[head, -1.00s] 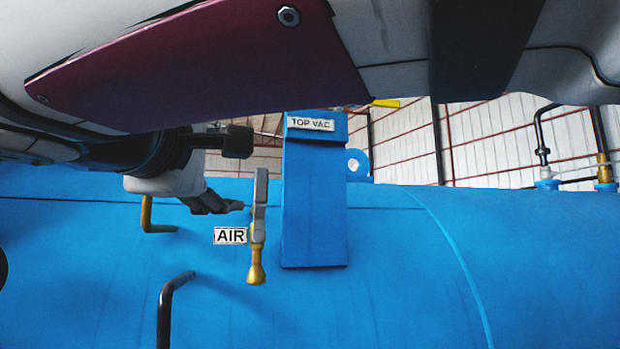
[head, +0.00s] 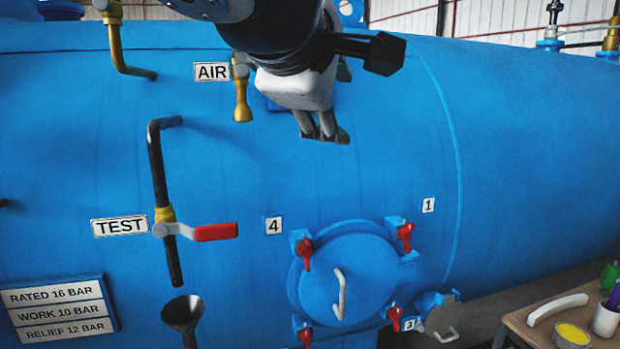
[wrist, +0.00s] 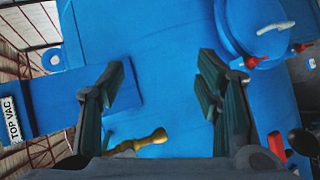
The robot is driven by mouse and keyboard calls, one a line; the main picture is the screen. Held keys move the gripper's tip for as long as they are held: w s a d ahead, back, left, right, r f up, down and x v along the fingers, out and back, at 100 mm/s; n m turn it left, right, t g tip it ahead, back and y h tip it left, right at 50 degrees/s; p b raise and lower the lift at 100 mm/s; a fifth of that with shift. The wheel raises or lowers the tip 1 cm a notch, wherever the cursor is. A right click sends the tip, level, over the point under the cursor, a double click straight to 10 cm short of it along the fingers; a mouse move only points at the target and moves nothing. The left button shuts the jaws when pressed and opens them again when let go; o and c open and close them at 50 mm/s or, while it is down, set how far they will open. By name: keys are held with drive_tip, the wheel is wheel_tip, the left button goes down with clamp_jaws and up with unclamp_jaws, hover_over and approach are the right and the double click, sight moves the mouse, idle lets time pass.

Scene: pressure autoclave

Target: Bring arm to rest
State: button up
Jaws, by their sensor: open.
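My gripper (head: 322,136) hangs from the upper middle of the head view, in front of the blue autoclave (head: 520,130). Its fingers point down and it holds nothing. In the wrist view my gripper (wrist: 163,85) shows two dark fingers spread wide apart, with only blue vessel wall behind the gap. The brass AIR fitting (head: 242,100) is just left of my gripper in the head view, its top partly hidden by my wrist. It also shows low between the fingers in the wrist view (wrist: 140,142).
The TEST valve (head: 212,232) with its red handle sits left of a round hatch (head: 350,275) with red clamps. A drain funnel (head: 183,312) is below. A table (head: 530,335) with small items stands at lower right. The TOP VAC box (wrist: 40,108) is left in the wrist view.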

drive_tip(key=s+d+f+m+g, duration=0.2)
drive_tip(key=s+d+f+m, duration=0.1)
drive_tip(key=d+f, duration=0.3)
drive_tip(key=s+d+f+m+g, duration=0.2)
drive_tip(key=s+d+f+g, duration=0.1)
drive_tip(key=d+f, duration=0.4)
drive_tip(key=s+d+f+m+g+y, duration=0.2)
drive_tip(key=s+d+f+m+y, duration=0.1)
drive_tip(key=s+f+m, duration=0.5)
drive_tip(key=s+f+y, duration=0.1)
drive_tip(key=s+f, duration=0.2)
drive_tip(key=f, duration=0.2)
drive_tip(key=shift+d+g+y, duration=0.2)
drive_tip(key=shift+g+y, duration=0.1)
drive_tip(key=shift+y, duration=0.1)
idle(5.0)
